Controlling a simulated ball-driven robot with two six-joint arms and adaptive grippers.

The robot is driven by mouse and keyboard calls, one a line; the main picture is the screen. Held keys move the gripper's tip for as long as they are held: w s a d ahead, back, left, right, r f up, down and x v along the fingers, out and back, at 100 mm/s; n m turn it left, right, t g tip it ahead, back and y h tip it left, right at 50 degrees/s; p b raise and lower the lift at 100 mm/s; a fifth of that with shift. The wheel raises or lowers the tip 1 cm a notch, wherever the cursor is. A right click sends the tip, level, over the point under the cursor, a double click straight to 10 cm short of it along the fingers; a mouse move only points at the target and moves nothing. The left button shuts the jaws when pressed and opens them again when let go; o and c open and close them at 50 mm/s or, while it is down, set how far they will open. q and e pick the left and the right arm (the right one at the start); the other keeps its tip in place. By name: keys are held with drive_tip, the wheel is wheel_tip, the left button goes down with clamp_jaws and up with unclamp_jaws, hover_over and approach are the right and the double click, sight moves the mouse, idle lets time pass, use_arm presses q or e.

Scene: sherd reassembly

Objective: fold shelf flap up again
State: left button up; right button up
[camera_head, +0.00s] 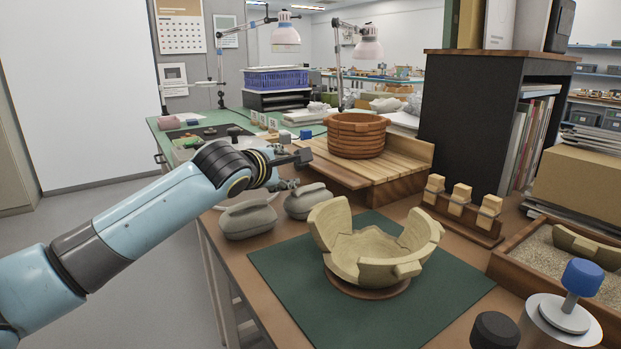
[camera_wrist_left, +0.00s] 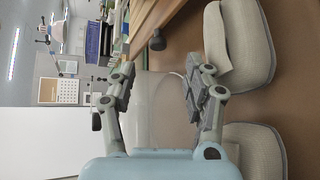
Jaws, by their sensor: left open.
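No part is clearly recognisable as the shelf flap. I cannot tell whether this board is the flap. My left gripper (camera_head: 297,171) is open above the bench's left edge, near two grey weights (camera_head: 248,219) (camera_head: 306,201) and apart from the board. In the left wrist view its fingers (camera_wrist_left: 161,95) are spread with nothing visibly held between them. My right gripper does not show.
A partly assembled clay bowl (camera_head: 372,251) stands on a green mat (camera_head: 275,270). A rack of wooden blocks (camera_head: 460,201) and a sand tray (camera_head: 540,245) are at the right. A blue-topped container (camera_head: 561,318) is in the front right corner. Open floor (camera_head: 140,215) is at the left.

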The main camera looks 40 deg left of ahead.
sight(299, 167)
use_arm(q)
drive_tip(key=x, duration=0.2)
drive_tip(key=b+x, duration=0.1)
drive_tip(key=x, duration=0.1)
drive_tip(key=shift+s+a+f, duration=0.1)
drive_tip(key=shift+s+a, duration=0.05)
drive_tip(key=shift+a, duration=0.05)
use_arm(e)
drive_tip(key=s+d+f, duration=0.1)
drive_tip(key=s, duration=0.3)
use_arm(q)
drive_tip(key=b+x, duration=0.2)
drive_tip(key=x, duration=0.4)
drive_tip(key=shift+a, duration=0.1)
drive_tip(key=shift+w+a, duration=0.1)
drive_tip(key=shift+w, duration=0.3)
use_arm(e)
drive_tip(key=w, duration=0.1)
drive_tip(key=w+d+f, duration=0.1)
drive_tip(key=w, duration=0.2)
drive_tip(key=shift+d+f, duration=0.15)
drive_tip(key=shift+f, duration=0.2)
